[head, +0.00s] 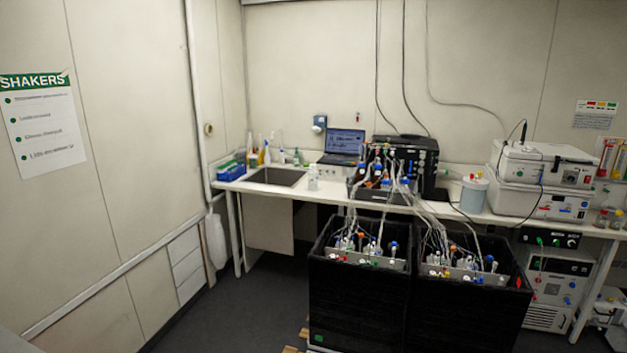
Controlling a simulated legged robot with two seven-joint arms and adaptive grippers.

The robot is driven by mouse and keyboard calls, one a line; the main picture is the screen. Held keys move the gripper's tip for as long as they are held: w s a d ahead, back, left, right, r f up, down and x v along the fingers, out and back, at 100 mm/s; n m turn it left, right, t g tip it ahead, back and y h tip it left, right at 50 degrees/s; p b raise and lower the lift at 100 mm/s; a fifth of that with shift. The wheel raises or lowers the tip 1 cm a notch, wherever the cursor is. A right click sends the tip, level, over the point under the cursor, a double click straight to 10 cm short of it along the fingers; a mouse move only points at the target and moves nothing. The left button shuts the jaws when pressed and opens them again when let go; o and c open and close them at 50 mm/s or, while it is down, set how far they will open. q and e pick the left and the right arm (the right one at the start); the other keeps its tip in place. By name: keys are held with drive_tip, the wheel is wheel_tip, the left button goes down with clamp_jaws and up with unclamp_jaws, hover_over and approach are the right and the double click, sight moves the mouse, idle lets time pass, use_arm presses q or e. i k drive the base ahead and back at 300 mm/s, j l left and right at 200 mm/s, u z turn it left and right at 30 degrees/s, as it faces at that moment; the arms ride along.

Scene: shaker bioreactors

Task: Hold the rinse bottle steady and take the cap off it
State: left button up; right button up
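A small clear bottle (312,178) stands upright on the white bench, just right of the sink. It may be the rinse bottle, but it is too small for me to make out its cap. Several other slim bottles (266,155) stand behind the sink, and I cannot tell whether one of them is the rinse bottle. Neither of my grippers is in the head view.
The bench (452,211) runs along the back wall with a sink (276,177), a laptop (344,143) and stacked white instruments (540,180). Two black bins (355,300) full of tubed vessels block its front middle. Dark floor (245,300) at the left is clear.

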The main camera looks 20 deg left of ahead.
sight(312, 172)
drive_tip(key=i+j+u, duration=1)
drive_tip(key=i, duration=0.3)
drive_tip(key=i+u, duration=0.35)
drive_tip(key=i+z, duration=0.1)
drive_tip(key=i, duration=0.4)
drive_tip(key=i+j+z, duration=0.1)
drive_tip(key=i, duration=0.45)
drive_tip(key=i+j+z, duration=0.1)
drive_tip(key=i, duration=0.4)
drive_tip(key=i+j+z, duration=0.1)
drive_tip(key=i, duration=0.4)
drive_tip(key=i+j+z, duration=0.1)
drive_tip(key=i, duration=0.4)
drive_tip(key=j, duration=0.1)
